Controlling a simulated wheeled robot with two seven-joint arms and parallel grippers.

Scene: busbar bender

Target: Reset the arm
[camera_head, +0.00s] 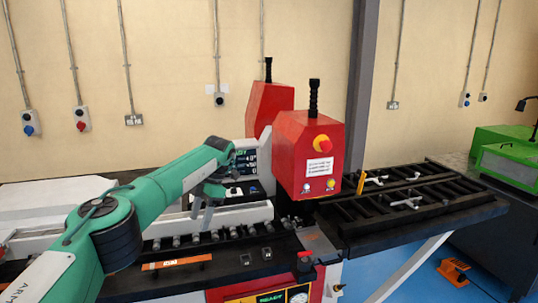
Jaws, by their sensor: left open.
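My left arm, green with black joints, reaches in from the left. My left gripper (203,205) is open and seems empty, with its grey fingers pointing down above the roller bed (180,241). It is in front of the small display panel (246,160) and left of the red bender head (308,155). The bender head has a red and yellow stop button, a white label and a black post on top. My right gripper is not in view.
A second red housing (268,105) stands behind the head. A black slatted table (405,205) with silver clamps extends right. A control panel (268,298) is at the front edge. A green machine (507,155) stands far right. Blue floor (425,280) shows at lower right.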

